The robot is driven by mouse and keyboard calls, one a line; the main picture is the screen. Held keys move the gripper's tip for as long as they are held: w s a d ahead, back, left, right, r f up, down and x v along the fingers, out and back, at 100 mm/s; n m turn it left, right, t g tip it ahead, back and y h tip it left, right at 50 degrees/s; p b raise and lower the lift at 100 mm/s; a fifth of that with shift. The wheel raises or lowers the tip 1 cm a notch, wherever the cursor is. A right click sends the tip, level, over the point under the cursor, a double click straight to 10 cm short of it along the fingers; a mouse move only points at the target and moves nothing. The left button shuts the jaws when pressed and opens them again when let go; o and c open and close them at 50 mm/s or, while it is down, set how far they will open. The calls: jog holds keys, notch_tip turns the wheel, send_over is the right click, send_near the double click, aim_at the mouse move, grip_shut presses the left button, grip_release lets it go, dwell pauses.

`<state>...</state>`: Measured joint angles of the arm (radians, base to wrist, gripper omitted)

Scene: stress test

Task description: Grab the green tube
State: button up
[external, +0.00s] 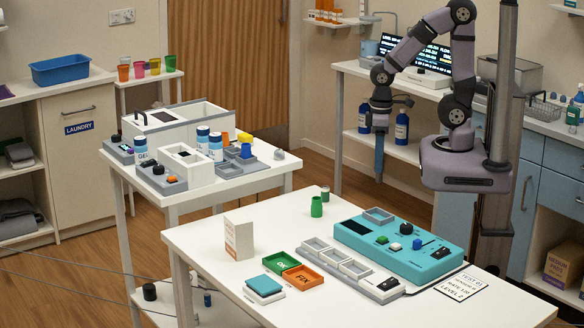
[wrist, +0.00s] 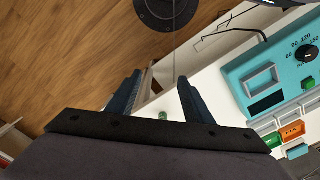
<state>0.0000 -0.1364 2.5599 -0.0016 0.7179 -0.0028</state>
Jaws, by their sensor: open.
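A teal device (external: 400,245) with knobs and a row of grey trays (external: 350,264) lie right of the tube. Green (external: 279,260) and orange (external: 303,276) trays and an upright card (external: 239,235) stand in front. The table around the tube is clear.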

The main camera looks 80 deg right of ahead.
aim_at(319, 199)
jog(key=shift+w, duration=0.1)
dwell(0.4)
